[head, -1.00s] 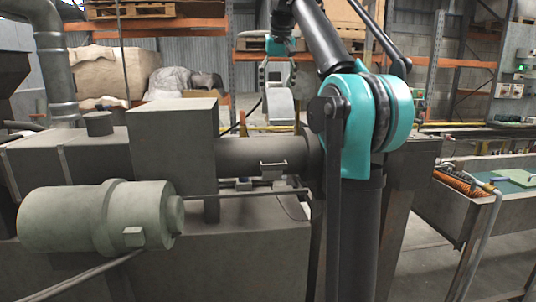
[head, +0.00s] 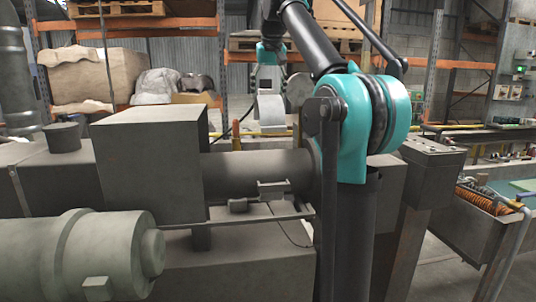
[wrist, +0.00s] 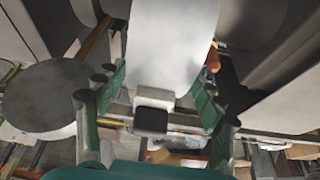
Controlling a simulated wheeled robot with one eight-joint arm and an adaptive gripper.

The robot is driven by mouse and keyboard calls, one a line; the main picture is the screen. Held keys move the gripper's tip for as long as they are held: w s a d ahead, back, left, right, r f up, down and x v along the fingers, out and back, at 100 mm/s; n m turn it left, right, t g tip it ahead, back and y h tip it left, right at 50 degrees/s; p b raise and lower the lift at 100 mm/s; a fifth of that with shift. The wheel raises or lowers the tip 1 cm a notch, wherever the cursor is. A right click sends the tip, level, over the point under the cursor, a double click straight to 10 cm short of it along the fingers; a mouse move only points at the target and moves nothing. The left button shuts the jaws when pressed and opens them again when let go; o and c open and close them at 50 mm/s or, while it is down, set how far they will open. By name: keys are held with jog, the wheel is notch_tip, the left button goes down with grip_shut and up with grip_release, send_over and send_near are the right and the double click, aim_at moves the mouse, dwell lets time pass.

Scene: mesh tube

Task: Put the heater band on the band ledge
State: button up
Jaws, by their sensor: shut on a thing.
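The heater band (head: 271,112) is a pale grey, short curved cylinder, held up behind and above the machine's dark barrel (head: 262,163) in the head view. In the wrist view the band (wrist: 172,45) is close, with a small box with a dark end (wrist: 152,112) between the fingers. My gripper (wrist: 157,95) is shut on the band at this box, with green fingers on either side. In the head view my gripper (head: 268,78) is small and partly hidden. A narrow ledge (head: 250,221) runs below the barrel; I cannot tell whether it is the band ledge.
A big box-shaped housing (head: 150,165) and a motor (head: 85,255) stand at the left. A dark post stands right of my arm, with a trough (head: 485,225) beyond. Yellow rails and pallet racks (head: 130,25) are behind. Some floor shows at lower right.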

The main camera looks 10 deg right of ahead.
aim_at(271, 105)
notch_tip(271, 105, down, 18)
jog(key=shift+r, duration=0.1)
dwell(0.5)
jog(key=o, duration=1.9)
jog(key=v, duration=1.2)
